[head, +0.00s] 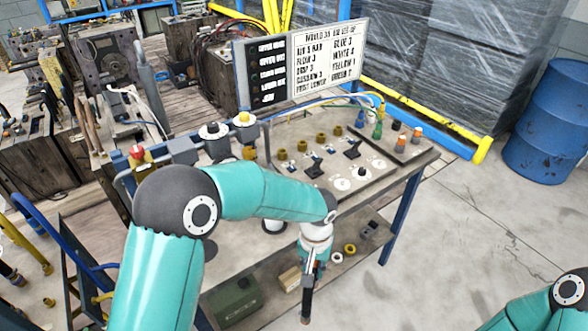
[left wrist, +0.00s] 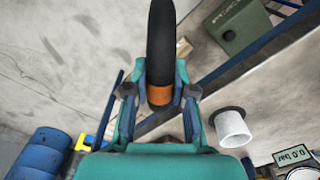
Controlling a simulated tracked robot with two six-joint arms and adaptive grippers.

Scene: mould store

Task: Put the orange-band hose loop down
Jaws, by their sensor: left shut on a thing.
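The orange-band hose loop shows in the left wrist view as a thick black hose (left wrist: 161,45) with an orange band (left wrist: 160,95). My left gripper (left wrist: 160,98) has its two fingers on either side of the band and is shut on it. The upper part of the loop runs out of the top of that view. In the head view my left gripper (head: 309,272) points down in front of the bench's front edge, and the loop (head: 306,302) hangs below it, seen nearly edge-on. My right gripper is out of view.
The bench top (head: 405,165) carries fittings, valves and a sign board (head: 300,65). On the lower shelf are a green box (head: 236,299), a yellow ring (head: 350,249) and a white ring (head: 337,258). A blue drum (head: 548,120) stands right; the floor (head: 450,240) between is clear.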

